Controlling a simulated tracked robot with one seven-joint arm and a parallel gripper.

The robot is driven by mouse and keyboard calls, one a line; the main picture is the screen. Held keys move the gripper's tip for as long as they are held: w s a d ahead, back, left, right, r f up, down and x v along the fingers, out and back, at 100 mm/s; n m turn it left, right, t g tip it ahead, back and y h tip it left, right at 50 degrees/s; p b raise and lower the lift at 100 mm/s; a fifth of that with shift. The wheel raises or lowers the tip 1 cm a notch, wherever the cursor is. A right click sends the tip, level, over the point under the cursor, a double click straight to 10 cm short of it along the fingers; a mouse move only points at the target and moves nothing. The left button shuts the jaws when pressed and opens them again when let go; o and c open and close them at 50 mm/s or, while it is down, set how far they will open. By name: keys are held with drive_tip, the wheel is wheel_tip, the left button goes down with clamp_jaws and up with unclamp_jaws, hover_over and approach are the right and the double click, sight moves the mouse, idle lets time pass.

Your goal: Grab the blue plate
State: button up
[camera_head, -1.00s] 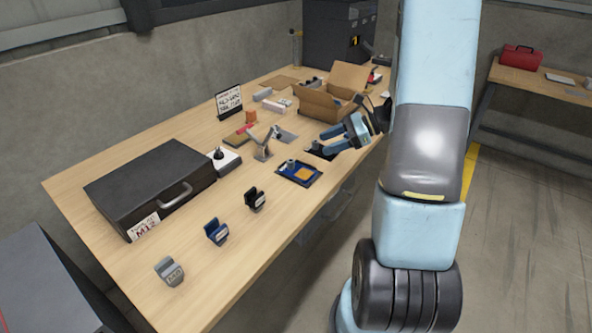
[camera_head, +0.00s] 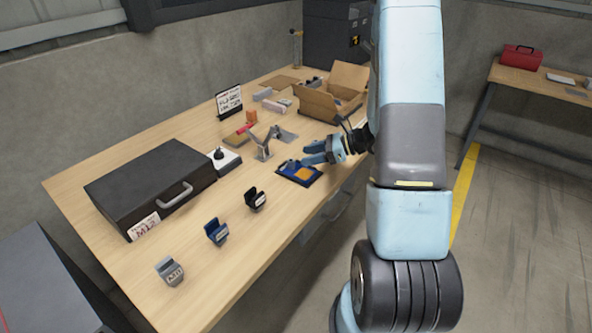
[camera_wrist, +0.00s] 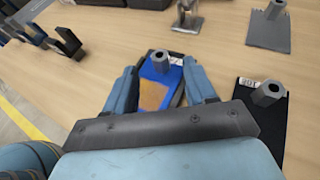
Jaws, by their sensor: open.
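The blue plate (camera_head: 289,170) lies on the wooden table near its front edge, with an orange patch and a grey post on top. It sits on a dark base. My gripper (camera_head: 302,155) is open and empty beside and above the plate. In the wrist view the blue plate (camera_wrist: 155,85) shows between my two open fingers (camera_wrist: 162,82), with the grey hexagonal post at its far end. My gripper's body hides the near end of the plate. I cannot tell whether the fingers touch the plate.
In the wrist view a dark plate with a post (camera_wrist: 262,115) lies close right of my fingers, and a grey plate (camera_wrist: 270,30) farther off. A metal clamp (camera_head: 264,148), an open cardboard box (camera_head: 330,95) and a black case (camera_head: 150,185) stand on the table (camera_head: 110,160).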

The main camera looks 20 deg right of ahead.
sight(293, 160)
drive_tip(key=shift+x, duration=2.7)
drive_tip(key=shift+f, duration=0.15)
clamp_jaws()
